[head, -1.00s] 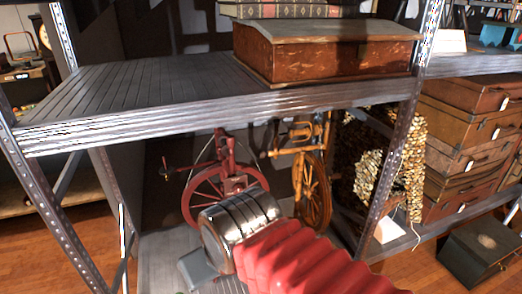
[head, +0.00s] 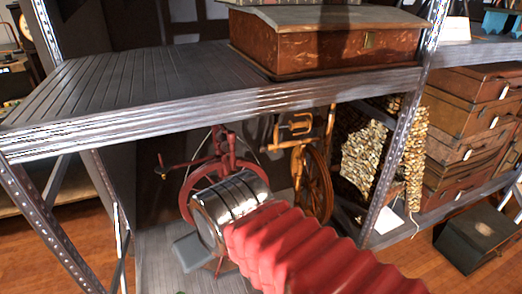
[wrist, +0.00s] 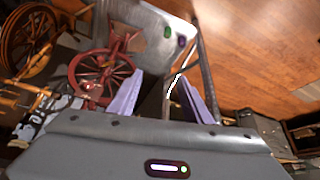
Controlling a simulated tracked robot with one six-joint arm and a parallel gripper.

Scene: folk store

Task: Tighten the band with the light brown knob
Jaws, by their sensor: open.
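A red spinning wheel (head: 186,190) stands on the lower shelf, partly hidden behind my arm in the head view. A light brown spinning wheel (head: 326,192) stands to its right. In the wrist view the red wheel (wrist: 74,75) is left of my gripper's fingers and the light brown wheel (wrist: 30,42) is at the upper left corner. My gripper (wrist: 166,78) is open, and nothing shows between its two pale fingers. I cannot pick out the light brown knob or the band clearly in either view.
The upper shelf (head: 130,85) spans above, with a wooden box (head: 330,45) on it. A metal post (head: 408,130) stands right of the wheels. Stacked suitcases (head: 465,130) and a dark case (head: 480,238) are farther right. Dark wall stands behind the shelf.

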